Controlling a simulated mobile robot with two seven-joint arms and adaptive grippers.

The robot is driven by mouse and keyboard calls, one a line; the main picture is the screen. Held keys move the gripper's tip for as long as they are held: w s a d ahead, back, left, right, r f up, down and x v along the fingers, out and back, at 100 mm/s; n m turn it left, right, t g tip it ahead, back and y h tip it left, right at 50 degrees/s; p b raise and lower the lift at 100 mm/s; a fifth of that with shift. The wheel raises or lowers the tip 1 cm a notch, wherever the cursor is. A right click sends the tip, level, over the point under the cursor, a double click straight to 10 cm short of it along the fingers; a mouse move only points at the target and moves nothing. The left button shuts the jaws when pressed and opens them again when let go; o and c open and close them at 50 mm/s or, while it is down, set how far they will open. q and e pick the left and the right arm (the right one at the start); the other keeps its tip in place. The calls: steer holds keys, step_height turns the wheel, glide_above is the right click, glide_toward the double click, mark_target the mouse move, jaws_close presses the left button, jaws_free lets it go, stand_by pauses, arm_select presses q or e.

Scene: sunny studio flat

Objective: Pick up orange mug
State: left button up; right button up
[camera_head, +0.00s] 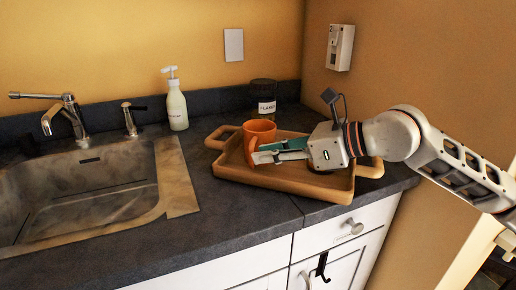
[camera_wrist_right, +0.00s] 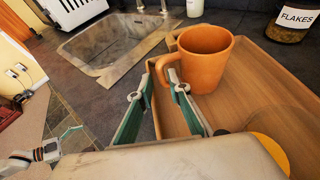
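The orange mug (camera_head: 262,130) stands upright at the left end of a wooden tray (camera_head: 262,179). In the right wrist view the mug (camera_wrist_right: 203,52) has its handle turned toward my fingers. My right gripper (camera_head: 277,153) is low over the tray, beside the mug. In the wrist view its fingertips (camera_wrist_right: 161,70) are apart, with part of the handle between them; I cannot tell whether they touch it. A white arm end with a thin teal part, seemingly my left gripper (camera_wrist_right: 68,138), shows at the wrist view's lower left; its opening is unclear.
A flakes jar (camera_head: 263,98) stands behind the tray. A yellow round thing (camera_wrist_right: 270,150) lies in the tray, partly hidden. Bare counter (camera_head: 235,215) lies in front.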

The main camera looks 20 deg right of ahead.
steer(key=shift+x, duration=1.1)
jaws_close()
steer(key=shift+r, duration=0.1)
